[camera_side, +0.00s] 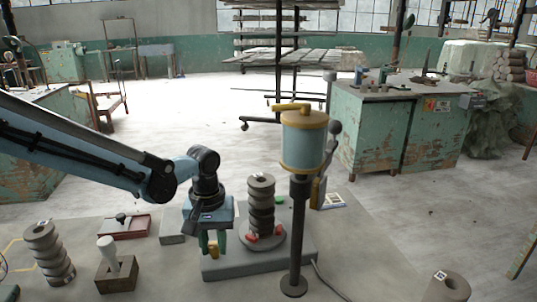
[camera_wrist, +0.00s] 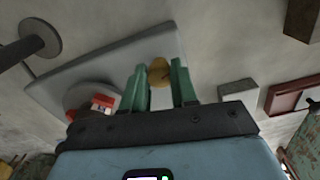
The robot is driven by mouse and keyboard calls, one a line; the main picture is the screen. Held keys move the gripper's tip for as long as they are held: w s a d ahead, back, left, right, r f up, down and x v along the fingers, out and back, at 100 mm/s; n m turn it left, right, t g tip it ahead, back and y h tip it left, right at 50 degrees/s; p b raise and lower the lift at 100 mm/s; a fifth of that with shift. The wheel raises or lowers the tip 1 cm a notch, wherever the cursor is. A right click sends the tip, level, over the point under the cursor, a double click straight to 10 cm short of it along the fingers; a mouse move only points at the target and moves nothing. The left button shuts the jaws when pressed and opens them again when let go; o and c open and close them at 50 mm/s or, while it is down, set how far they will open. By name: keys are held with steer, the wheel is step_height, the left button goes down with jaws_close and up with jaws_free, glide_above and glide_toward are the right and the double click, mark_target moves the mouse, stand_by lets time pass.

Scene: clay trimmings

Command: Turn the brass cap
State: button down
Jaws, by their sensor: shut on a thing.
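The brass cap (camera_wrist: 159,72) is a small round golden piece between my green fingertips in the wrist view. In the side view the brass cap (camera_side: 213,247) shows small below my gripper (camera_side: 213,243), at the left end of a grey base plate (camera_side: 270,264). My gripper (camera_wrist: 160,84) points down and is shut on the cap, one finger on each side. The fingers hide part of the cap, and I cannot tell how far it has turned.
A stack of dark rings (camera_side: 261,200) stands on the plate just right of my gripper, with red pieces at its foot. A blue canister with brass lid (camera_side: 303,150) stands on a post in front. A wooden block (camera_side: 117,275) and red tray (camera_side: 124,228) lie left.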

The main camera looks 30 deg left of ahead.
mark_target(214, 245)
steer(key=m, duration=0.6)
steer(key=shift+m, duration=0.3)
steer(key=m, duration=0.6)
steer(key=shift+m, duration=0.4)
steer(key=c, duration=0.9)
jaws_free()
steer(key=shift+o, duration=0.2)
steer(key=shift+r, duration=0.15)
step_height(214, 245, up, 12)
